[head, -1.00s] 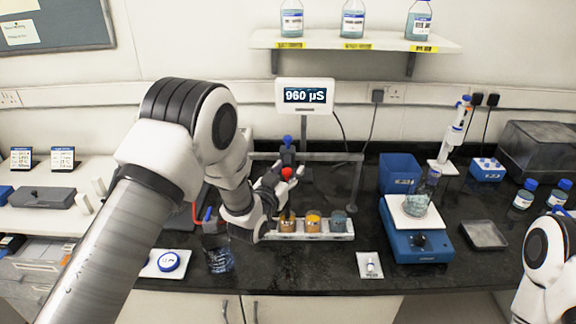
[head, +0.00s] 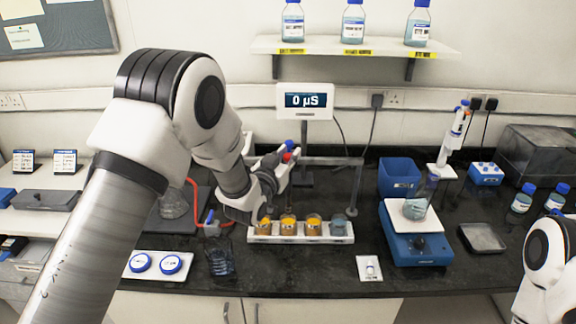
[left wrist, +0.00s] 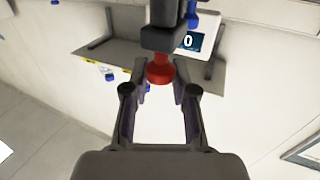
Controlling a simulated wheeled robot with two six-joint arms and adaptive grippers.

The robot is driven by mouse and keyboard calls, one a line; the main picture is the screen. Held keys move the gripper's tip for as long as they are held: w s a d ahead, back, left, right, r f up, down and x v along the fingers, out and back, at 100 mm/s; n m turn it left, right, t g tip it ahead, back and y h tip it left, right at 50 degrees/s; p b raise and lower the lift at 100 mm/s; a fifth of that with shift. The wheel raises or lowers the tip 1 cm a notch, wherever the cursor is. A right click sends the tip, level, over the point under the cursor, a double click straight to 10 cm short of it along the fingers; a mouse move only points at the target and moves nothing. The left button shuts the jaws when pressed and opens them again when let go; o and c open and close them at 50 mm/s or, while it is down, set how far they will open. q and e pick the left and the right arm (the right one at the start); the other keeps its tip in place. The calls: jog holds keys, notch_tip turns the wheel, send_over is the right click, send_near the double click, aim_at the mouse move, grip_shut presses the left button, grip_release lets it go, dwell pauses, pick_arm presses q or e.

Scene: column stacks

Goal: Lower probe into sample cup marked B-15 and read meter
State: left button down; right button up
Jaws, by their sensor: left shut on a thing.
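My left gripper (head: 284,172) is shut on the probe (head: 288,156), whose red part shows between the fingers. In the left wrist view the red part (left wrist: 160,70) sits between the fingertips, below a dark block. The gripper is raised above a white rack (head: 283,240) of sample cups. The rack holds orange-brown cups (head: 313,226) and a blue-grey cup (head: 338,227) at the right end. Cup markings are too small to read, so I cannot tell which is B-15. The probe's lower end is hidden by the gripper. The meter (head: 305,101) reads 0 µS. My right gripper is out of view.
A horizontal grey bar (head: 335,161) stands behind the rack.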

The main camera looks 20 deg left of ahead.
pick_arm(q)
jog(key=c, duration=0.9)
grip_release()
jog(key=shift+w+r, duration=0.2)
jog(key=shift+w+a+f, duration=0.1)
jog(key=shift+w+f, duration=0.05)
jog(key=shift+f, duration=0.05)
jog(key=s, duration=0.4)
jog(key=s+a, duration=0.1)
jog(key=s, duration=0.7)
jog(key=shift+a, duration=0.15)
jog(key=shift+w, duration=0.1)
